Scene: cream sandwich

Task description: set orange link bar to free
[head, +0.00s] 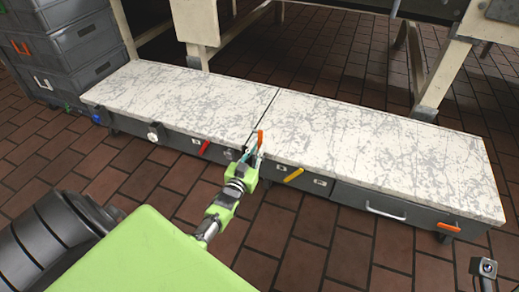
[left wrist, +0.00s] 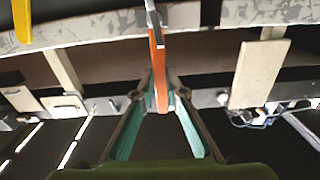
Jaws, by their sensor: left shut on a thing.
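The orange link bar (head: 261,137) stands upright at the front edge of the low bench, close to the seam between its two tops. My left gripper (head: 255,151) reaches it from the front and is shut on it. In the left wrist view the orange link bar (left wrist: 157,60) runs between the teal-lined fingers of my left gripper (left wrist: 159,88), its far end meeting a grey metal part at the bench edge. The fingers partly hide the bar's mount in the head view. My right gripper does not show.
The low bench has a speckled white top (head: 180,95). Its dark front carries a red lever (head: 204,148), a yellow lever (head: 293,175), a drawer handle (head: 385,211) and an orange lever (head: 447,227). Grey crates (head: 65,50) stand at the left. Brick floor in front is mostly clear.

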